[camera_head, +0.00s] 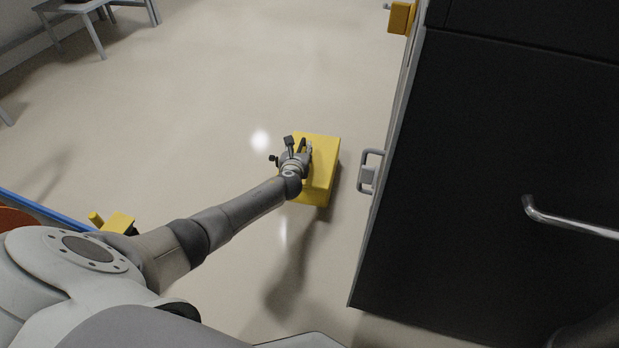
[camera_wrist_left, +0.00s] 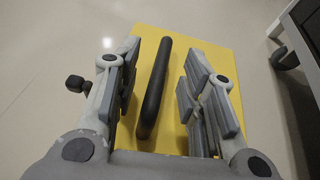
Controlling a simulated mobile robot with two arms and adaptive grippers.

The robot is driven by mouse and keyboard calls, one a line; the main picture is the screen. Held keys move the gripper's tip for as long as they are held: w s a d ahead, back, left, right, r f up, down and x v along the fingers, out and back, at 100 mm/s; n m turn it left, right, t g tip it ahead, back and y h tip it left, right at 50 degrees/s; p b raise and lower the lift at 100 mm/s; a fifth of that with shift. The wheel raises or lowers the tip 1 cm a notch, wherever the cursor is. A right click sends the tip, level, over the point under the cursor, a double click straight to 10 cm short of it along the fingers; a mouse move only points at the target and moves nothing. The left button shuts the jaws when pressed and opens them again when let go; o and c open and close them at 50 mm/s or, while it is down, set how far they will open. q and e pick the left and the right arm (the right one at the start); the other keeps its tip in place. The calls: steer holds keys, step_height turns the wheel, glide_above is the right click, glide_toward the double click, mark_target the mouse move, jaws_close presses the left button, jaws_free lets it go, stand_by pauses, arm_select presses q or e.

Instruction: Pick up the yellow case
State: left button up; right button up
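The yellow case (camera_head: 325,165) is on the pale floor, left of the black cabinet. Its top, with a black bar handle (camera_wrist_left: 155,88), fills the middle of the left wrist view. My left gripper (camera_head: 303,150) is over the case in the head view. In the left wrist view its two fingers (camera_wrist_left: 157,90) are apart, one on each side of the handle, with gaps between. I cannot tell how far the fingertips are above the case top. My right gripper is not in view.
A black cabinet (camera_head: 490,180) with a grey side latch (camera_head: 369,172) and a metal bar handle (camera_head: 570,217) stands close on the right. Another yellow object (camera_head: 118,222) is at lower left. A grey stool (camera_head: 90,20) is at upper left. The floor between is clear.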

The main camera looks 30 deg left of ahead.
arm_select(q)
steer(key=shift+w+a, duration=0.15)
steer(key=shift+w, duration=0.15)
steer(key=shift+c, duration=0.5)
jaws_close()
steer(key=shift+a, duration=0.1)
